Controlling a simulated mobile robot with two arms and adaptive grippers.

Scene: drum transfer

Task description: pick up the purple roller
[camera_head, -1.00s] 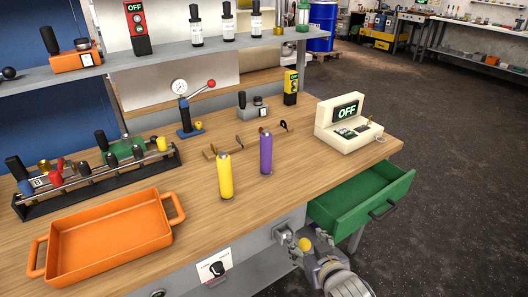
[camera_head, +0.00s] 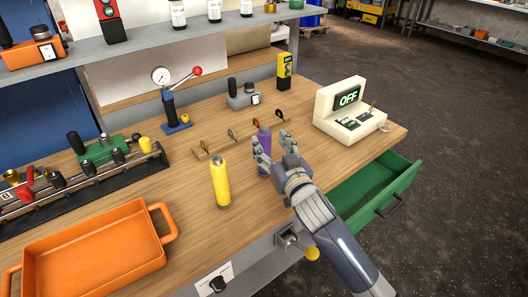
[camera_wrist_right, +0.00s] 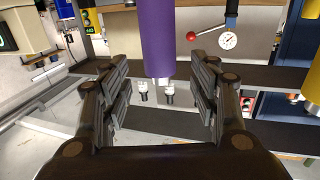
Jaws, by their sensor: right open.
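The purple roller (camera_head: 264,134) stands upright on the wooden workbench (camera_head: 215,255), partly hidden by my right gripper (camera_head: 273,148). The right gripper is open and reaches in from the lower right, with a finger on either side of the roller. In the right wrist view, the purple roller (camera_wrist_right: 159,38) hangs down from the top edge between the spread fingers of the gripper (camera_wrist_right: 160,76). A gap shows between each finger and the roller. My left gripper is not in view.
A yellow roller (camera_head: 220,183) stands just left of the purple one. Small hooked pieces (camera_head: 232,134) lie behind it. A white OFF device (camera_head: 347,110) stands to the right, above an open green drawer (camera_head: 372,197). An orange tray (camera_head: 92,246) is at front left.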

